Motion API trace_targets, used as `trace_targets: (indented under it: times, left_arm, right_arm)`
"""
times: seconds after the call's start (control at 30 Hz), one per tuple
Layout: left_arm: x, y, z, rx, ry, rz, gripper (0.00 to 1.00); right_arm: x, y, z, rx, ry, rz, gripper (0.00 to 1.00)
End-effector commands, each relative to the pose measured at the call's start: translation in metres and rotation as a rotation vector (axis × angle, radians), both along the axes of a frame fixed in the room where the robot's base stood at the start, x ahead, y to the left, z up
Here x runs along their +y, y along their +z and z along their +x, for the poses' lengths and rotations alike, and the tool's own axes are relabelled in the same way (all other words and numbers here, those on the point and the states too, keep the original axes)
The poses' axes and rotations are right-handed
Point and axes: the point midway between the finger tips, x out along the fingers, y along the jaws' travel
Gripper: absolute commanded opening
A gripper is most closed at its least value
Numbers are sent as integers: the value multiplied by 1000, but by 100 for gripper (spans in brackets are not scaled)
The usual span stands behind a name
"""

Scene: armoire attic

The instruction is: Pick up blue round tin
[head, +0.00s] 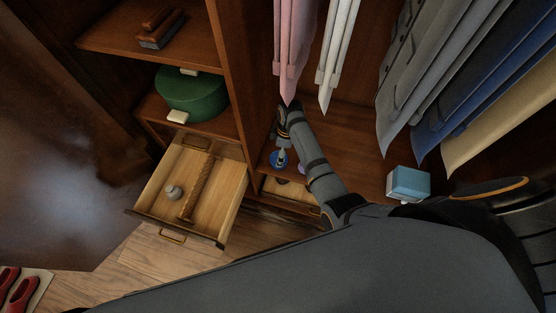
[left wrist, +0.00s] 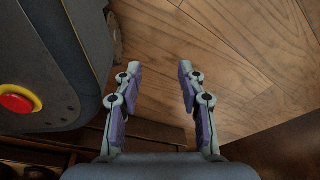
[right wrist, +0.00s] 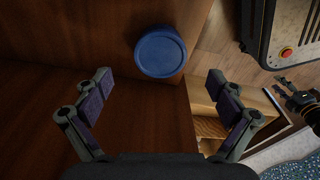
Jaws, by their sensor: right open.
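The blue round tin (right wrist: 160,52) sits on a brown wooden shelf surface in the right wrist view, close to the shelf's edge. It also shows in the head view (head: 274,160), partly covered by my right gripper. My right gripper (right wrist: 160,83) is open, its fingers spread wide. The tin is ahead of the fingertips, roughly centred between them, with nothing held. My left gripper (left wrist: 158,70) is open and empty above a plank floor, and is not seen in the head view.
An open drawer (head: 233,200) holds a small grey round object (head: 173,192) and a twisted wooden rod (head: 197,186). A green round box (head: 192,95) stands on a shelf. Pink garments (head: 291,50) hang above my right arm. A light blue box (head: 409,183) sits at right.

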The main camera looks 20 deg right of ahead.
Motion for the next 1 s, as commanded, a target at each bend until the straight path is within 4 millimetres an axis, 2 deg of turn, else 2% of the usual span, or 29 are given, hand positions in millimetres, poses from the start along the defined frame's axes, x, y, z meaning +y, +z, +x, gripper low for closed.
trace_targets:
  times: [0.2,0.3,0.4,0.63,1.0]
  left_arm:
    - [0,-5,24,-12,0,1,40]
    - [-1,-4,35,-15,0,1,40]
    - [-1,-2,39,-14,0,1,40]
    - [-1,0,40,-14,0,1,40]
    - [-1,0,39,-14,0,0,40]
  right_arm:
    - [4,-41,1,2,0,0,95]
    - [6,-55,2,1,-1,0,95]
    - [7,-61,2,0,-1,0,95]
    - [7,-61,2,0,-1,0,94]
    - [7,-60,2,0,-1,0,44]
